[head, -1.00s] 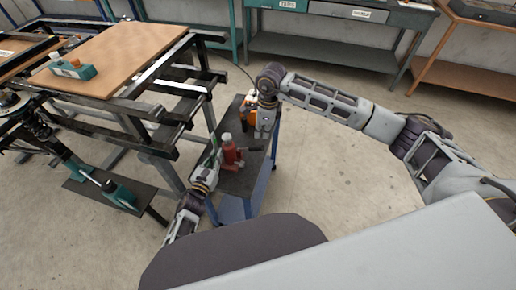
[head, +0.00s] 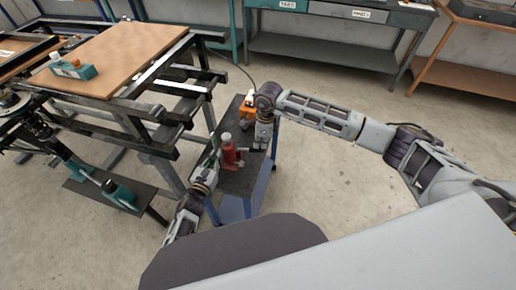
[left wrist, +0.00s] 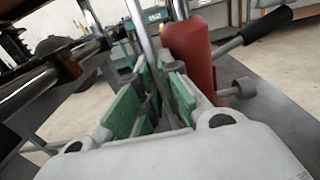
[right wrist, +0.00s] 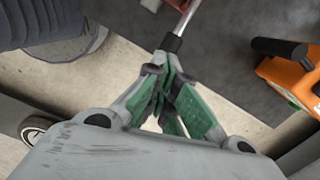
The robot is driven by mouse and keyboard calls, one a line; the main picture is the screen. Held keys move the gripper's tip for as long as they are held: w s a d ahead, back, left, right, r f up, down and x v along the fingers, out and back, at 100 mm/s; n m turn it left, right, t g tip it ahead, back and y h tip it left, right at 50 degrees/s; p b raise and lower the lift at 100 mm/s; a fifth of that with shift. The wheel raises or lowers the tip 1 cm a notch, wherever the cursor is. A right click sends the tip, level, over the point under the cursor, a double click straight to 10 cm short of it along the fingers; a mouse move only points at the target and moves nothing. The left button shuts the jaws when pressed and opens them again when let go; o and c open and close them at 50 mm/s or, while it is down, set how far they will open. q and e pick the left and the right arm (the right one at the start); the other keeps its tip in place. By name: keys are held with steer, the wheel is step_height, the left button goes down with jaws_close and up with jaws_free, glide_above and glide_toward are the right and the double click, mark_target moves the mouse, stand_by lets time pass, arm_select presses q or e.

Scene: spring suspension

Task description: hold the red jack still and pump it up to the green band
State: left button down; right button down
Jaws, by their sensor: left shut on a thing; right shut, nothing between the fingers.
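The red jack (head: 228,150) stands upright on the cart's dark top; its red body (left wrist: 190,55) is right of the fingers in the left wrist view. My left gripper (left wrist: 150,85) is shut on a slim grey metal bar (left wrist: 143,35) beside the body. The jack's black-gripped handle (left wrist: 266,24) points up to the right there. My right gripper (right wrist: 170,68) is shut and empty, its tips right at the handle's black end (right wrist: 172,43); I cannot tell whether they touch. In the head view it points down beside the jack (head: 260,145). I cannot make out the green band.
An orange object (head: 247,110) stands at the cart's far end, close to my right gripper. The black frame with a wooden board (head: 125,55) is just left of the cart (head: 238,185). Floor to the right is clear.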

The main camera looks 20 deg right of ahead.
mark_target(260, 148)
arm_select(q)
steer(key=shift+d, duration=0.15)
arm_select(e)
steer(key=shift+a+f, duration=0.15)
arm_select(q)
steer(key=shift+r, duration=0.1)
arm_select(e)
steer(key=shift+f, duration=2.1)
steer(key=d, duration=0.2)
steer(key=s+d+r, duration=0.1)
steer(key=shift+d, duration=0.1)
step_height(260, 148, up, 12)
steer(key=d, duration=0.1)
steer(key=shift+s, duration=0.1)
stand_by(0.7)
